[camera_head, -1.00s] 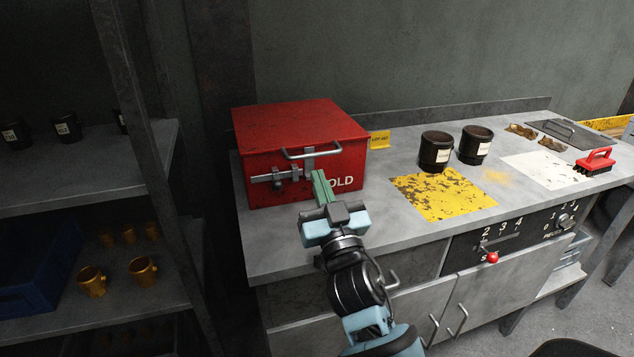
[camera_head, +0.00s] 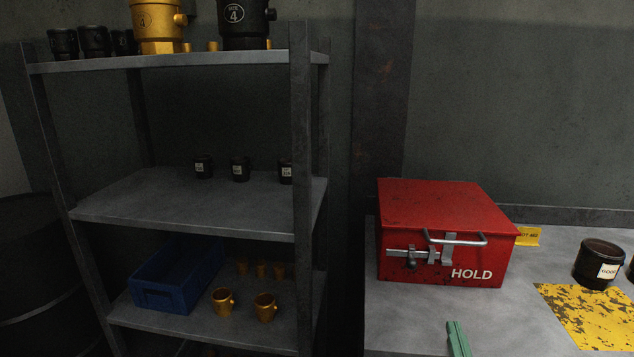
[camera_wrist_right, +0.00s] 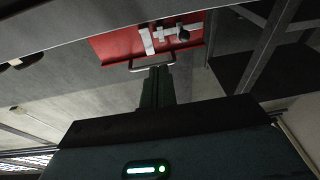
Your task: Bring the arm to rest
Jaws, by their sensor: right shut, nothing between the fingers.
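My right gripper (camera_head: 459,340) shows only by its green fingers at the bottom edge of the head view. The fingers are together with nothing between them. They are in front of and below the red HOLD box (camera_head: 440,235), apart from it, over the grey bench top. In the right wrist view the green fingers (camera_wrist_right: 158,86) point toward the red box (camera_wrist_right: 112,46), with its handle and silver latch beyond the tips. The rest of the right arm is out of the head view. My left gripper is not in view.
A grey shelf rack (camera_head: 190,208) stands left of the bench with black jars, gold cups and a blue bin (camera_head: 165,297). A black jar (camera_head: 598,264) and a worn yellow patch (camera_head: 590,318) are on the bench right of the box. Bare bench lies before the box.

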